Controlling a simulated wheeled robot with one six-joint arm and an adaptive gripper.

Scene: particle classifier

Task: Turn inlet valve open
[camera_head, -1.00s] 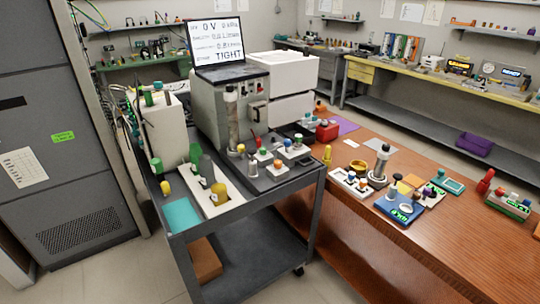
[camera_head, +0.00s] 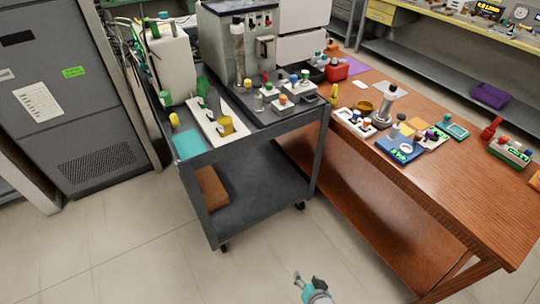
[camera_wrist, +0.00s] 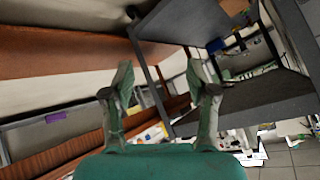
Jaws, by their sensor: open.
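The particle classifier (camera_head: 222,55) is a grey box unit with a clear upright column (camera_head: 238,50), standing on the dark cart (camera_head: 262,205). A small red part (camera_head: 265,77) shows near its base, among small coloured knobs; I cannot tell which part is the inlet valve. My gripper (camera_head: 298,280) shows low in the head view, over the floor in front of the cart, well away from the classifier. In the wrist view my gripper (camera_wrist: 162,95) has its two green fingers spread apart with nothing between them. The cart's shelf (camera_wrist: 265,100) appears tilted beyond them.
The wooden table (camera_head: 440,195) stands right of the cart and holds several small items, a blue tray (camera_head: 400,148) and a red box (camera_head: 337,69). A grey cabinet (camera_head: 70,100) stands at the left. The floor (camera_head: 130,250) in front is clear.

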